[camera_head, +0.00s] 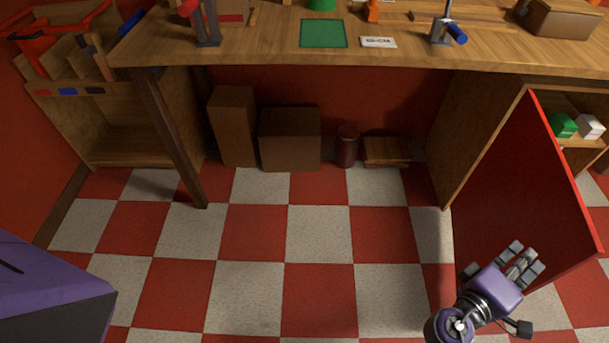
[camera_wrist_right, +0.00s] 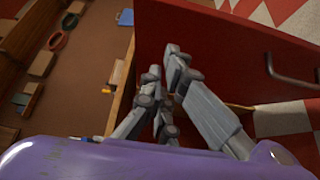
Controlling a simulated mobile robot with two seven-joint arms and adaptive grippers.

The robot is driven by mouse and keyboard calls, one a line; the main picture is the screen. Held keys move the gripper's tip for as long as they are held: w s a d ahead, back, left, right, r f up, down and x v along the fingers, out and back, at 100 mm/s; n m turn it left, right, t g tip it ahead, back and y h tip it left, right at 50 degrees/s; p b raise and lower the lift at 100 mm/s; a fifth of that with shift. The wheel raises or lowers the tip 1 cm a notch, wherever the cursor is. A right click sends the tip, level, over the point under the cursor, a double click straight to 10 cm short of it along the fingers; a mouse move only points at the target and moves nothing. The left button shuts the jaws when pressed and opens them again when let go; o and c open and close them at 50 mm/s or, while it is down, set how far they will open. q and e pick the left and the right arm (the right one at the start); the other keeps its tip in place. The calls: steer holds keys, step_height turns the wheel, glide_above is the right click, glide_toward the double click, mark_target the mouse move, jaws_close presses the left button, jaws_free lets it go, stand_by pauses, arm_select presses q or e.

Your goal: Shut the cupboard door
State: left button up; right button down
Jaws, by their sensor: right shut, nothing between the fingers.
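The red cupboard door (camera_head: 525,190) stands wide open at the right, swung out from the cupboard (camera_head: 480,130) under the workbench. In the right wrist view the door (camera_wrist_right: 225,45) fills the upper middle, with a dark bar handle (camera_wrist_right: 290,75) on its face. My right gripper (camera_head: 525,262) is in front of the door's lower part in the head view. In the wrist view its fingers (camera_wrist_right: 170,75) are shut and empty, close to the door; I cannot tell whether they touch it. My left gripper is not in view.
The cupboard interior holds a green box (camera_head: 562,125) and a white box (camera_head: 590,126). The wooden workbench (camera_head: 270,50) spans the back. Cardboard boxes (camera_head: 290,140) stand beneath it. The checkered floor (camera_head: 320,240) in the middle is clear.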

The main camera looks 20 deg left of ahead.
mark_target(555, 251)
steer(key=w+d, duration=0.4)
steer(key=d, duration=0.2)
steer(key=shift+w+d+p, duration=0.2)
steer(key=shift+p, duration=0.1)
steer(key=shift+d, duration=0.15)
